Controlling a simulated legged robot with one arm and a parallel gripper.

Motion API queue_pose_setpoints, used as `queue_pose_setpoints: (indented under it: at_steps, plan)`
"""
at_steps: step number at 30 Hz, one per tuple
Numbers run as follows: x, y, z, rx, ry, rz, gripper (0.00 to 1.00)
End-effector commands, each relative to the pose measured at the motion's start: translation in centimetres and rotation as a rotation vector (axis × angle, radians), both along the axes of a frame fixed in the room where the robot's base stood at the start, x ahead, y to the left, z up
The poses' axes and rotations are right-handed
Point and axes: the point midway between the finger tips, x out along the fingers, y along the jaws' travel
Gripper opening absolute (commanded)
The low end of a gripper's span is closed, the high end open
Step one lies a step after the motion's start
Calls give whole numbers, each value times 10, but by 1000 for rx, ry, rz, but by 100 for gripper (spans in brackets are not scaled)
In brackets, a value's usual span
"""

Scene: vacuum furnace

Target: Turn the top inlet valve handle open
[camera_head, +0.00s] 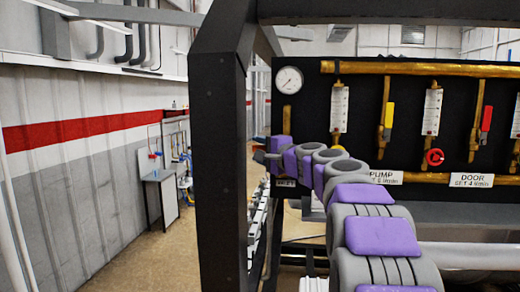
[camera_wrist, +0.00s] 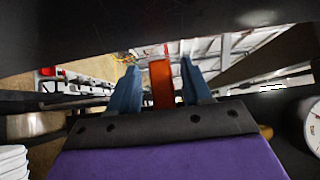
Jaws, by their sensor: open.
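In the wrist view an orange handle (camera_wrist: 161,84) stands upright between the two blue fingers of my gripper (camera_wrist: 160,66). A gap shows on both sides of it, so the fingers are apart from it. In the head view my gripper (camera_head: 264,157) is at the left end of the black valve panel, below the round gauge. A short brass pipe (camera_head: 286,118) shows above my gripper. A partly covered label (camera_head: 285,183) ending in "LET" is below it.
A thick black frame post (camera_head: 222,150) stands just left of my gripper. The panel's round gauge (camera_head: 289,79) is above it; a gauge (camera_wrist: 312,125) also shows in the wrist view. A yellow handle (camera_head: 389,114), a red handle (camera_head: 487,118) and a red round knob (camera_head: 435,157) are farther right.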

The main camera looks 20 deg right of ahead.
Motion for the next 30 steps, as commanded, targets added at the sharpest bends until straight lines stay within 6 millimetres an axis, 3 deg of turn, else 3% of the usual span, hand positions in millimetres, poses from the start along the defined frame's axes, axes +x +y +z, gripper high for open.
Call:
queue_pose_setpoints:
  at_steps: [6,21,30]
  plan:
    - [0,0,0,0,0,0,47]
    - [1,2,-1,-2,3,1,0]
    - [1,4,-2,-2,5,3,0]
